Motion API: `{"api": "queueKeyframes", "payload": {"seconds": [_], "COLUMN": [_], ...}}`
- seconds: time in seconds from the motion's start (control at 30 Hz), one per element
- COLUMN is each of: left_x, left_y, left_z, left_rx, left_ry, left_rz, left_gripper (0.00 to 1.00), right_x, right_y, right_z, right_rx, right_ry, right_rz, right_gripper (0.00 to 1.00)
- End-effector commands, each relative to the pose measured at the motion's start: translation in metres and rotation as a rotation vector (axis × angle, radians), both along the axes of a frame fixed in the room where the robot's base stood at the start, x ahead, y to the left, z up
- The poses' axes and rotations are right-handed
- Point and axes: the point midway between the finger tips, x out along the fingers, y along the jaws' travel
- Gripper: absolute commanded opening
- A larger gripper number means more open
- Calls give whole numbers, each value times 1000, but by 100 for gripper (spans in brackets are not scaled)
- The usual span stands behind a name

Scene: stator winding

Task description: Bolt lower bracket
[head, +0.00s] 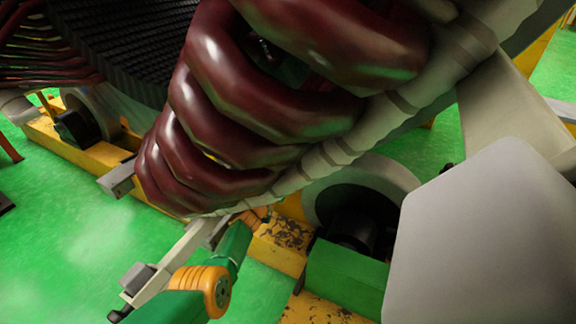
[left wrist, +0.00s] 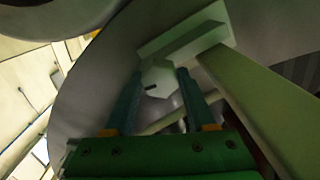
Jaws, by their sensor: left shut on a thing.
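My left gripper (head: 250,218) reaches in from the bottom of the head view, its green and orange wrist under the red coils; its fingertips are hard to make out there. In the left wrist view its two teal fingers (left wrist: 160,88) are shut on a pale hexagonal bolt head (left wrist: 158,77). A pale bracket, a plate with a long bar (left wrist: 255,100), lies just beyond and right of the bolt. In the head view a pale bar (head: 172,262), seemingly the bracket, runs beside my wrist. Whether the bolt is seated in a hole is hidden. My right gripper is not in view.
Thick dark red coils (head: 240,95) and a pale ring (head: 365,120) hang over my left gripper. A yellow frame (head: 280,248) with wheels stands below. A large pale shape (head: 485,240) blocks the lower right. Green floor (head: 70,240) is clear at left.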

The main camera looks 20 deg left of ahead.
Motion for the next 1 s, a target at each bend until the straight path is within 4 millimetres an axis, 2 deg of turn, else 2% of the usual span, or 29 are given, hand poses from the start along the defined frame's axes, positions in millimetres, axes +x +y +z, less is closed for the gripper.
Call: {"api": "queueKeyframes", "payload": {"seconds": [0.17,0.47,0.7,1.0], "left_x": [0,0,0,0], "left_y": [0,1,1,1], "left_z": [-1,-1,0,0], "left_rx": [53,258,425,561], "left_ry": [-10,-51,-85,-112], "left_rz": [0,0,0,0], "left_gripper": [0,0,0,0], "right_x": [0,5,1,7], "right_y": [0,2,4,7], "right_z": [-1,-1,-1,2], "right_rx": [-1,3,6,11], "right_ry": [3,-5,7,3], "right_rz": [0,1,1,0], "right_gripper": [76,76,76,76]}}
